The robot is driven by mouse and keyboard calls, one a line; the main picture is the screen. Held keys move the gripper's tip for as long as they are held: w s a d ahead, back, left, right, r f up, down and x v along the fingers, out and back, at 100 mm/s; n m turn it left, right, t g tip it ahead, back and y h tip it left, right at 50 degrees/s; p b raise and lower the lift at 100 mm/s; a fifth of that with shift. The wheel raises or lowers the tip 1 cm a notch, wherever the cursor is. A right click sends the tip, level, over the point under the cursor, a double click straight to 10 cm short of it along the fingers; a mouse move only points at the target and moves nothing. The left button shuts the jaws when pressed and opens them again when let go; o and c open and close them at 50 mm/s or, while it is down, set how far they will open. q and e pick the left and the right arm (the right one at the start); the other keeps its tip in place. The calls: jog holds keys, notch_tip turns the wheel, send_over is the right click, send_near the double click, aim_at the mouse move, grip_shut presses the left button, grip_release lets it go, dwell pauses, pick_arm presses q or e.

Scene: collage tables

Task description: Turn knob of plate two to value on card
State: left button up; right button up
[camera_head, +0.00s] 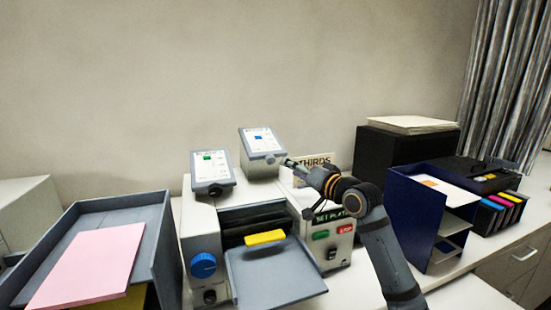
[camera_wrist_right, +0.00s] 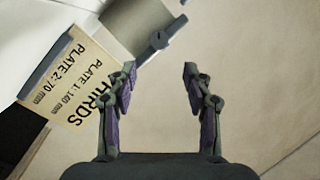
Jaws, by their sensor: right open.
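A grey press holds two tilted display units on top. The left one (camera_head: 212,170) shows a green square; the right one (camera_head: 262,143) shows a blue square. Their small text is unreadable. The card (camera_head: 321,160) reads "THIRDS"; the right wrist view shows the card (camera_wrist_right: 68,78) with "PLATE 1: 140 mm" and "PLATE 2: 70 mm". My right gripper (camera_head: 290,163) is open and empty, just right of the right display unit. My left gripper is out of view.
The press front has a blue knob (camera_head: 203,264), a yellow piece (camera_head: 265,237) above a grey tray (camera_head: 275,272), and green and red buttons on the right. A grey bin (camera_head: 155,240) with pink paper stands left; a dark blue paper rack (camera_head: 408,220) stands right.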

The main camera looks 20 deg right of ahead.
aim_at(273, 160)
jog(key=x, duration=0.2)
jog(key=p+x, duration=0.1)
jog(key=x, duration=0.1)
jog(key=shift+w+a+r+p, duration=0.2)
jog(key=shift+a+r+p, duration=0.05)
jog(key=shift+p, duration=0.05)
jog(key=x, duration=0.3)
jog(key=p+x, duration=0.1)
jog(key=shift+w+f, duration=0.15)
jog(key=shift+f, duration=0.25)
jog(key=shift+w, duration=0.1)
jog(key=shift+c, duration=1.2)
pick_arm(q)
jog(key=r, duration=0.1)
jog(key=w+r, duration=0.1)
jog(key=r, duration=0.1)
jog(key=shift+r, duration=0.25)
pick_arm(e)
grip_shut()
